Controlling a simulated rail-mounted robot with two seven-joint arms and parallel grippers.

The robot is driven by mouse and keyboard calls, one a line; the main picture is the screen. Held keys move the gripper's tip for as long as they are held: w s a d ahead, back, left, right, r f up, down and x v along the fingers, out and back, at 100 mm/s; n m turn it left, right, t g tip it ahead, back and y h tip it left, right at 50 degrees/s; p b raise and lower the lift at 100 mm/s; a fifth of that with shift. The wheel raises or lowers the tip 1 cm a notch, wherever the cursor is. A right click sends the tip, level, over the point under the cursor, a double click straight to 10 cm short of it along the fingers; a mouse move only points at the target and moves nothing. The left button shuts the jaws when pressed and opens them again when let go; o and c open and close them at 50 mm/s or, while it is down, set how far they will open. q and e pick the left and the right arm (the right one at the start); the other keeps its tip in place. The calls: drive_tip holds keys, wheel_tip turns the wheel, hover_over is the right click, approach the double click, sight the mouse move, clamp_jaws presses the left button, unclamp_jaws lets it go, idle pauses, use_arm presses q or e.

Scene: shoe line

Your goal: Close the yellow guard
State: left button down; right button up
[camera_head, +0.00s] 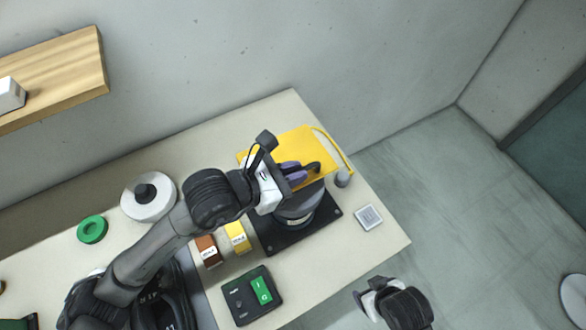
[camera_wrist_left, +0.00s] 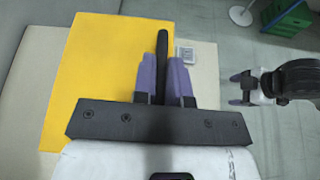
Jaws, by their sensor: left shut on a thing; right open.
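The yellow guard (camera_head: 300,143) is a flat yellow panel over the black-based machine (camera_head: 306,228) near the table's far edge. It fills much of the left wrist view (camera_wrist_left: 90,75). My left gripper (camera_head: 303,172) is shut on a dark bar-like handle (camera_wrist_left: 162,55), which stands between its purple fingers, in front of the panel. How the handle joins the guard is hidden. Whether the panel is upright or tilted is hard to tell. My right gripper (camera_head: 368,300) is open and empty, off the table's front right edge; it also shows in the left wrist view (camera_wrist_left: 240,90).
A yellow bent rod (camera_head: 335,150) and grey post (camera_head: 343,178) stand beside the guard. A grey square pad (camera_head: 368,218) lies to the right. A control box with a green switch (camera_head: 262,291), brown block (camera_head: 208,250), yellow block (camera_head: 237,237), white disc (camera_head: 148,197) and green ring (camera_head: 92,229) occupy the table.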

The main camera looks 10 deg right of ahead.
use_arm(q)
drive_tip(key=c, duration=1.2)
unclamp_jaws()
drive_tip(key=shift+s+f, duration=0.1)
drive_tip(key=shift+f, duration=0.1)
drive_tip(key=shift+o, duration=0.2)
drive_tip(key=v, duration=1.3)
drive_tip(key=shift+a+r, duration=0.25)
drive_tip(key=shift+a, duration=0.1)
